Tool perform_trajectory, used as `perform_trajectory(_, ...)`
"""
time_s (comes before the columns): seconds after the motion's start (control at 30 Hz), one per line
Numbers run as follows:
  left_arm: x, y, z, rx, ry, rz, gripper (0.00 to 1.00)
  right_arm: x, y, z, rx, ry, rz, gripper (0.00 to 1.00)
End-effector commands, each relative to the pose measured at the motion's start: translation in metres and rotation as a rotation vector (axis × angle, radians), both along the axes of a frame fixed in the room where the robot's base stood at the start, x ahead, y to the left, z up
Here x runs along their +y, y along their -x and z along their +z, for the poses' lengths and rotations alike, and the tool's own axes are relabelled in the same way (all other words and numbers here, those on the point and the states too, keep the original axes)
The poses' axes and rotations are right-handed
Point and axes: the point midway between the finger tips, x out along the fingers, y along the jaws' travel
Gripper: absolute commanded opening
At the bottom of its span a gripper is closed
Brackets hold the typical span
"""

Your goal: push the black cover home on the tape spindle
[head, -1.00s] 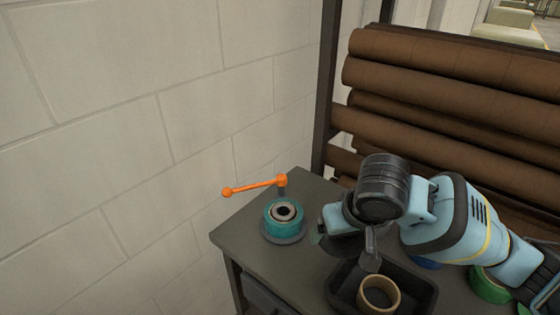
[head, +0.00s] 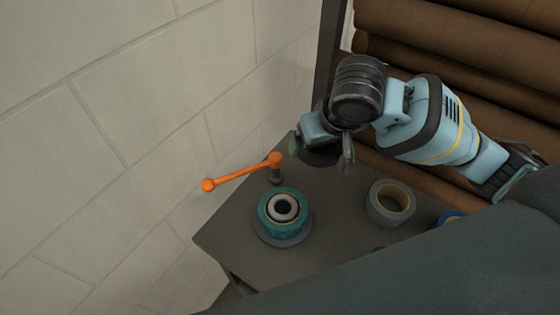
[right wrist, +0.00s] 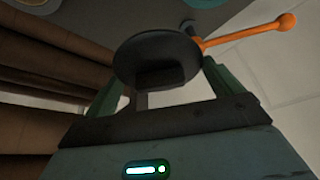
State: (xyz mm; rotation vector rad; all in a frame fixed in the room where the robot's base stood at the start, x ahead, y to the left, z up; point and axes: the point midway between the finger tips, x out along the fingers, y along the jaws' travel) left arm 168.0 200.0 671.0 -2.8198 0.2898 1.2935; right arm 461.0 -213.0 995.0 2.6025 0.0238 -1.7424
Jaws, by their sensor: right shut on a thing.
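The tape spindle stands near the table's left corner and carries a teal tape roll (head: 285,231) with a pale ring and dark centre on top. My right gripper (head: 318,148) is behind and to the right of the spindle, above the table. It is shut on the black cover (right wrist: 150,52), a round dark disc with a block-shaped grip between the fingers in the right wrist view. In the head view the cover (head: 320,158) shows only partly under the wrist, apart from the spindle. My left gripper is not in view.
An orange crank handle (head: 240,172) rises from the table (head: 340,235) just behind the spindle. A grey tape roll (head: 391,204) stands to the right, with part of a blue roll (head: 450,217) beyond. Brown film rolls (head: 445,60) are stacked behind. A large dark shape covers the lower right.

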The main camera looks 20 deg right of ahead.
Motion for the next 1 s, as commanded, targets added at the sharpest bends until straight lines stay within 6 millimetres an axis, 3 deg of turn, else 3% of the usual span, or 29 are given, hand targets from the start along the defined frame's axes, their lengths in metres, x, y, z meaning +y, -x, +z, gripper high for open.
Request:
perform_trajectory(0.17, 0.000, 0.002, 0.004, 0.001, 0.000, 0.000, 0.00, 0.009, 0.004, -0.003, -0.001, 0.000, 0.178, 0.69)
perform_trajectory(0.8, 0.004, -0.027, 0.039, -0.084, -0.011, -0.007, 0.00, 0.078, 0.037, -0.013, -0.007, -0.001, 1.389, 0.69)
perform_trajectory(1.0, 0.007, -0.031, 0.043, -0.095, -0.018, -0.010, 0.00, 0.091, 0.044, -0.013, -0.006, -0.001, 1.620, 0.69)
